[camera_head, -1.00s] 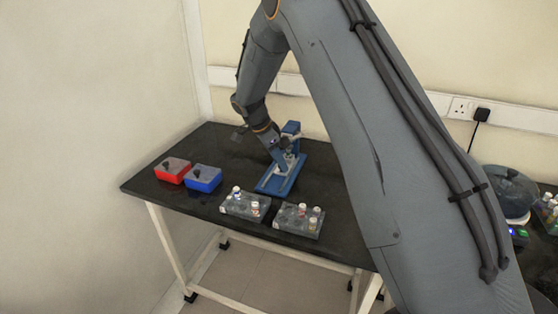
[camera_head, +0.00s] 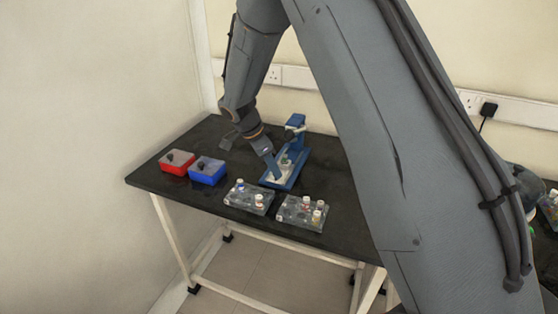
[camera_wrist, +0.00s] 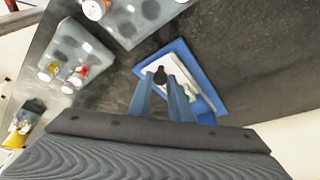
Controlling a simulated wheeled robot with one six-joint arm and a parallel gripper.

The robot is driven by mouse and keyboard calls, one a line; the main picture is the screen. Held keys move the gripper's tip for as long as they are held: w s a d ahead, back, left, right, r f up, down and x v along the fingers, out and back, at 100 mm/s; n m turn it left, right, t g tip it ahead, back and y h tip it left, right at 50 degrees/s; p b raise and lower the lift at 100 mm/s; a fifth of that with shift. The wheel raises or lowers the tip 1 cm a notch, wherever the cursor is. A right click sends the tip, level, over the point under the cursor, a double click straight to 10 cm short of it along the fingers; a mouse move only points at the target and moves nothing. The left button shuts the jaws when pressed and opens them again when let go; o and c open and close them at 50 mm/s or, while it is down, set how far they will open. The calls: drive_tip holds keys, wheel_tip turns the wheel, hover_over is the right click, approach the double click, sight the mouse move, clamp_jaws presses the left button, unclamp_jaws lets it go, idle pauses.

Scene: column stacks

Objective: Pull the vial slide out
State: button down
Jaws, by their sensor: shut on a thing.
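The vial slide is a pale plate on a blue stand (camera_head: 292,172) with an upright post, at the back middle of the black table. In the wrist view the pale slide (camera_wrist: 181,68) lies over the blue base (camera_wrist: 207,80), and a dark knob (camera_wrist: 160,77) stands up from it. My gripper (camera_head: 277,178) is low over the front part of the stand. In the wrist view my gripper (camera_wrist: 161,76) has its two blue fingers on either side of the knob, shut on it. The arm hides part of the stand in the head view.
Two grey vial racks (camera_head: 249,200) (camera_head: 300,216) with several vials stand in front of the stand. A red box (camera_head: 177,168) and a blue box (camera_head: 207,177) stand to the left. The table's left front corner is clear.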

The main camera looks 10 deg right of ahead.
drive_tip(key=shift+s+a, duration=0.15)
drive_tip(key=c, duration=1.6)
unclamp_jaws()
drive_tip(key=shift+s+a, duration=0.1)
drive_tip(key=shift+a, duration=0.05)
drive_tip(key=shift+c, duration=0.2)
drive_tip(key=shift+r, duration=0.1)
drive_tip(key=shift+r, duration=0.25)
drive_tip(key=b+v, duration=0.1)
drive_tip(key=v, duration=0.6)
drive_tip(key=shift+b, duration=0.4)
drive_tip(key=shift+s, duration=0.1)
